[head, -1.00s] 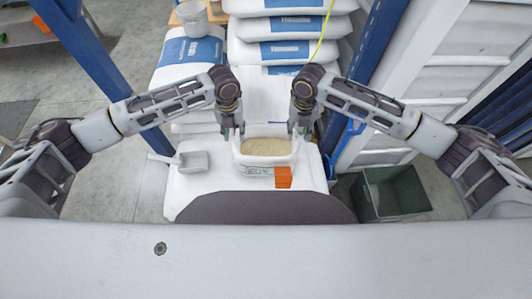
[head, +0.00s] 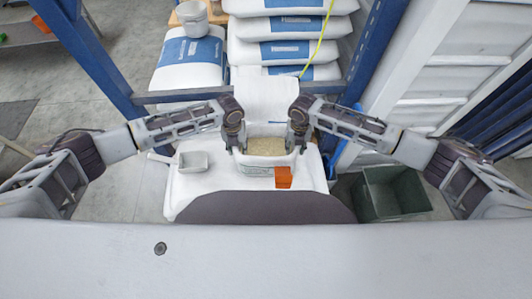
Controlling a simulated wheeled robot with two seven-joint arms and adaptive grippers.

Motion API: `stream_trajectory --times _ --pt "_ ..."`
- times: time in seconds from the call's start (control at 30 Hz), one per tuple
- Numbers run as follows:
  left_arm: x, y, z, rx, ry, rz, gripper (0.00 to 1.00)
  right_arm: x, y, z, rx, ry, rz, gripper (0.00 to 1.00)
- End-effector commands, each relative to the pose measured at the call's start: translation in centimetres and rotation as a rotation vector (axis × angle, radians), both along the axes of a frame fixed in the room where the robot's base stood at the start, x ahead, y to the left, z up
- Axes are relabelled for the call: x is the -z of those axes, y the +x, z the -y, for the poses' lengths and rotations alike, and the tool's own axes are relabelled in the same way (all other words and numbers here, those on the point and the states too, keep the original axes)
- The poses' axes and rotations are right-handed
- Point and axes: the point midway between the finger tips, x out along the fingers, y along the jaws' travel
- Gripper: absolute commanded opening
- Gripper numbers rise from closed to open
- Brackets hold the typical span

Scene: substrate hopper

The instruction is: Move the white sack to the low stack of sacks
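A white open-topped sack or tub (head: 257,171) full of pale grain stands on the white-covered table (head: 195,198) in front of me. My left gripper (head: 240,147) is at its left side and my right gripper (head: 291,146) at its right side, both close to the rim. Contact and the finger gaps are too small to make out. The low stack of sacks (head: 187,68), white with blue bands, is at the back left. A taller stack of similar sacks (head: 280,27) stands to its right.
A white scoop (head: 194,161) lies on the left of the table. Blue posts (head: 93,62) flank the stacks. A green bin (head: 392,193) is at the right.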

Motion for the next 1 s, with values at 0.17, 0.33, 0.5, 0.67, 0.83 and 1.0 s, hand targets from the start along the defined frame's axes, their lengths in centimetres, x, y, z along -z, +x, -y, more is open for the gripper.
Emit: stream_trajectory --times 0.17,0.33,0.5,0.67,0.83,1.0 --pt "0.30 0.01 -0.01 0.000 0.000 0.000 0.38 0.29 -0.01 0.01 0.000 0.000 0.000 0.38" --pt "0.29 0.00 -0.02 0.000 0.000 0.000 0.38 0.28 -0.02 0.01 0.000 0.000 0.000 0.38" --pt "0.28 0.00 -0.02 0.000 0.000 0.000 0.20 0.27 -0.02 0.00 0.000 0.000 0.000 0.20" --pt "0.27 0.01 -0.03 -0.001 0.000 0.000 0.00 0.27 -0.02 0.01 0.000 0.000 0.000 0.00" --pt "0.26 0.01 -0.05 -0.001 0.001 0.000 0.00 0.26 -0.01 0.03 0.000 -0.001 0.000 0.00" --pt "0.25 0.02 -0.07 -0.001 0.001 0.000 0.00 0.26 -0.01 0.05 0.000 -0.001 0.000 0.00"
